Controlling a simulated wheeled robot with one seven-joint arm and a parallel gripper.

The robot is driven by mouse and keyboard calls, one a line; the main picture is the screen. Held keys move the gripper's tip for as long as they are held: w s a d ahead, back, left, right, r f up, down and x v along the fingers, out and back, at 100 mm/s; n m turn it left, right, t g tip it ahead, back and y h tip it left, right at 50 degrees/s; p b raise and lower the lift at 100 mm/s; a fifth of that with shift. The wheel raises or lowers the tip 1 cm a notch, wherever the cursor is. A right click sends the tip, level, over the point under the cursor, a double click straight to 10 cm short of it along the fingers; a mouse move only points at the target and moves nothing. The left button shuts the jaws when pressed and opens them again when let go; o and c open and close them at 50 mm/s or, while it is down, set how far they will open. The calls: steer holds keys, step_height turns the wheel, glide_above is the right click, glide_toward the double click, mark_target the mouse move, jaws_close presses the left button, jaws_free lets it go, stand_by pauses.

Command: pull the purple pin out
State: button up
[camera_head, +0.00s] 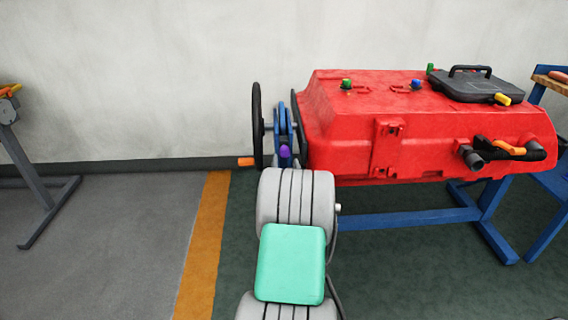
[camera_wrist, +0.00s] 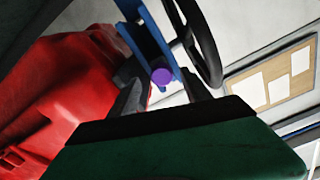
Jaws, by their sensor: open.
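The purple pin (camera_head: 285,152) sits on the blue bracket (camera_head: 283,122) at the left end of the red tank, just beyond my arm. In the wrist view its round purple head (camera_wrist: 162,76) shows against the blue bracket bars (camera_wrist: 146,40). My gripper (camera_wrist: 161,86) is open, its dark fingers pointing toward the bracket. In this picture the purple head appears between the two fingers, and I see no contact with it. How far the head is from the fingertips is hard to tell. In the head view my arm hides the gripper.
A black handwheel (camera_head: 257,125) with an orange handle (camera_head: 246,161) stands just left of the bracket. The red tank (camera_head: 350,140) rests on a blue stand (camera_head: 400,220) to the right. A grey stand (camera_head: 35,185) is far left. The floor between is clear.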

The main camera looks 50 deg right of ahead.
mark_target(285, 156)
steer(key=b+x, duration=0.1)
steer(key=x, duration=0.4)
steer(key=shift+w+d, duration=0.25)
steer(key=shift+w, duration=0.05)
jaws_close()
steer(key=shift+s, duration=0.1)
stand_by(0.9)
